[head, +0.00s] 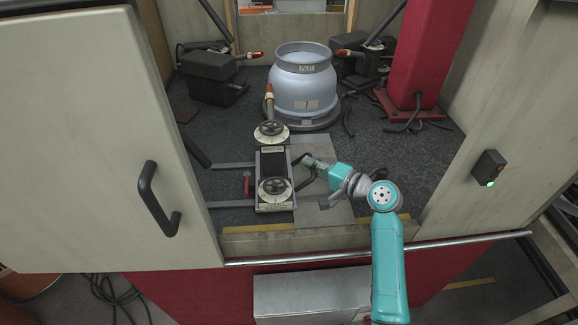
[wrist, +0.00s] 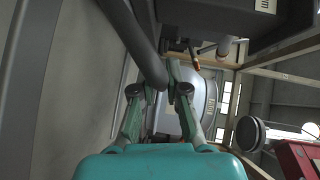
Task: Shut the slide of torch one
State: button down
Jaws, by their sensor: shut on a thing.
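A slide unit (head: 272,165) with two round dials stands on the floor of the cell, in front of the grey cylinder (head: 303,85). A black bar handle (head: 313,177) curves out from the unit's right side. My gripper (head: 308,161) comes in from the right and is shut on this handle near its far end. In the wrist view a thick dark bar (wrist: 145,45) runs down between my gripper's fingers (wrist: 162,88). The fingers partly hide the grip.
Two more black torch units stand at the back left (head: 212,75) and back right (head: 358,68). A red column (head: 427,50) rises at right. An open pale door (head: 95,120) is at left. A sill (head: 300,238) crosses the front. Grey floor is clear right of my arm.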

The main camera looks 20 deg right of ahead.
jog(key=d, duration=0.1)
jog(key=s+d, duration=0.1)
jog(key=d, duration=0.1)
jog(key=c, duration=1.2)
grip_release()
jog(key=shift+r, duration=0.1)
